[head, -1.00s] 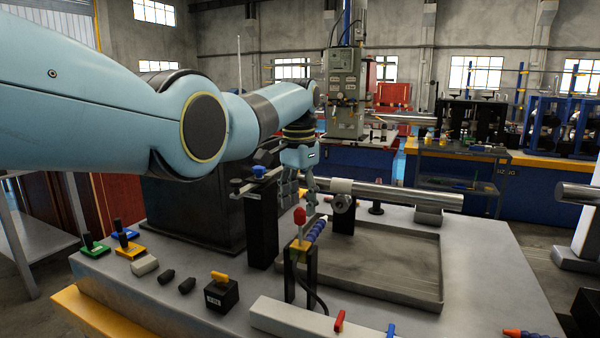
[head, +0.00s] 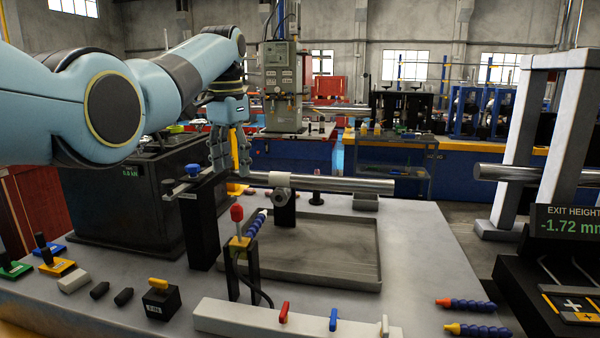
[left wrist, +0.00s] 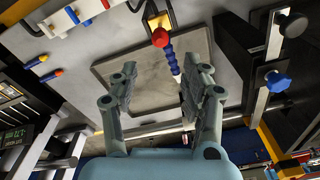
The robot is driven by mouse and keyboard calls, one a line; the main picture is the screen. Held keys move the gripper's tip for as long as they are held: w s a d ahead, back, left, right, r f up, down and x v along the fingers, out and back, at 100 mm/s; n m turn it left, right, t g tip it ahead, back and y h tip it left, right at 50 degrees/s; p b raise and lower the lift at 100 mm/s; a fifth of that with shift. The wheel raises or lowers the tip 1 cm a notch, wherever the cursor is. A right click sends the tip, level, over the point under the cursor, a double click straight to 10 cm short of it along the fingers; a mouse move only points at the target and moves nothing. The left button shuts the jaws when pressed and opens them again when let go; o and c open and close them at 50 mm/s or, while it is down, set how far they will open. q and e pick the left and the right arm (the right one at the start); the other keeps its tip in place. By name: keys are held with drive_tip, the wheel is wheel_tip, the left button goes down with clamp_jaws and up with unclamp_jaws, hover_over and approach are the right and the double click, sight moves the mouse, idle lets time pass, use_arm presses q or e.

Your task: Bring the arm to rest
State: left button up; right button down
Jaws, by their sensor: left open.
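My left arm comes in from the left in the head view, with its left gripper (head: 230,152) hanging fingers-down over the back left of the bench. The gripper is above and behind the red-capped post (head: 237,214), near the left end of the metal tube (head: 345,184). In the left wrist view the left gripper (left wrist: 153,84) has its two fingers spread apart, with nothing between them but the tray and bench beyond. The blue segmented hose (left wrist: 171,57) shows between the fingers there. My right gripper is in neither view.
A shallow grey tray (head: 372,262) lies mid-bench. A black block (head: 203,225) with a blue knob (head: 194,170) stands close to the gripper. A display (head: 568,225) reads "EXIT HEIGHT -1.72 mm" at the right. A white rail with coloured levers (head: 255,318) lies in front.

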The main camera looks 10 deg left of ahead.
use_arm(q)
drive_tip(key=s+a+f+n+t, duration=0.1)
drive_tip(key=s+a+f, duration=0.1)
drive_tip(key=s+f, duration=0.75)
drive_tip(key=s+a+f+n, duration=0.15)
drive_tip(key=s+f, duration=0.45)
drive_tip(key=f, duration=0.6)
drive_tip(key=s+r+n+t+y, duration=0.1)
drive_tip(key=s+r+t, duration=0.1)
drive_tip(key=s, duration=2.6)
wheel_tip(320, 180, down, 35)
drive_tip(key=s+a+g+b, duration=0.1)
drive_tip(key=s+a+b, duration=0.15)
drive_tip(key=b, duration=0.55)
drive_tip(key=s+f+g+b, duration=0.1)
drive_tip(key=s+f+b, duration=0.4)
drive_tip(key=s+f, duration=1.3)
wheel_tip(320, 180, down, 3)
drive_tip(key=shift+s+a+f+n+g+b, duration=0.15)
drive_tip(key=shift+s+a+n+g+b, duration=0.05)
drive_tip(key=shift+a+n+g+b, duration=0.2)
